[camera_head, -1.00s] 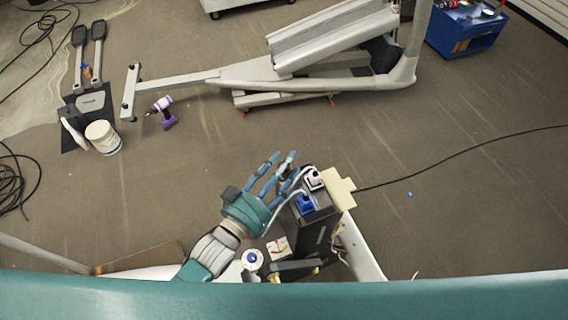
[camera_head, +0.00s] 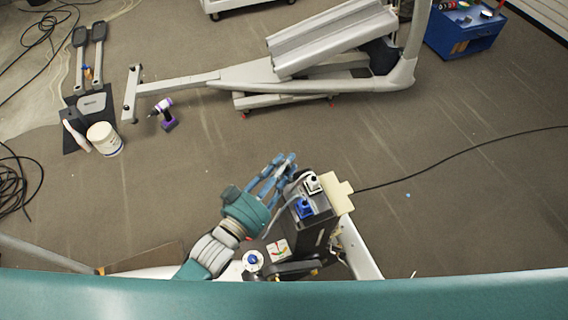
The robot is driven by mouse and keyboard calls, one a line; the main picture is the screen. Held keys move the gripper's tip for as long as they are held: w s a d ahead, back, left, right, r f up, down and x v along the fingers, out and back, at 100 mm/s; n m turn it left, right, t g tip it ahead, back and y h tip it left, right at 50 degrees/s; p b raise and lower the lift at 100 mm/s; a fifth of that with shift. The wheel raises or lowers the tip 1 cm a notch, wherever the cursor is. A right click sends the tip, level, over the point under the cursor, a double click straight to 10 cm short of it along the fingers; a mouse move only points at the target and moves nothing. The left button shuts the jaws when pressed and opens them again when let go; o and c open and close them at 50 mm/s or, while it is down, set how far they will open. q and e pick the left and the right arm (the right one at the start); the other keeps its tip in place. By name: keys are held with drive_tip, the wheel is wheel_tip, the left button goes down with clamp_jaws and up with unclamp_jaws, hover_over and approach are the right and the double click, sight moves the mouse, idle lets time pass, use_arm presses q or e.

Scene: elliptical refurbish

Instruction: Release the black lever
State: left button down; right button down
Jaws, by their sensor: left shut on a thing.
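My left gripper (camera_head: 284,162), a teal and blue hand, reaches up from the bottom, left of a black box (camera_head: 318,216). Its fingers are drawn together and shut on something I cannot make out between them. A white plug (camera_head: 312,184) and a blue plug (camera_head: 305,207) sit on top of the box, just right of the fingers. A dark bar (camera_head: 290,268), which may be the black lever, lies below the box and apart from the visible fingertips. Its lower edge is close to my teal body. My right gripper is not in view.
A dial gauge (camera_head: 278,249) and a round white part with a blue centre (camera_head: 253,260) are near the wrist. A black cable (camera_head: 450,158) crosses the floor. A purple drill (camera_head: 165,113), a white bucket (camera_head: 104,139) and a grey machine frame (camera_head: 300,82) are farther off.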

use_arm(q)
drive_tip(key=shift+w+r, duration=0.15)
drive_tip(key=shift+r, duration=0.35)
drive_tip(key=c, duration=1.4)
unclamp_jaws()
drive_tip(key=shift+f, duration=0.15)
drive_tip(key=shift+s+a, duration=0.15)
drive_tip(key=shift+s, duration=0.15)
drive_tip(key=v, duration=1.1)
drive_tip(key=shift+s+a, duration=0.15)
drive_tip(key=shift+s, duration=0.1)
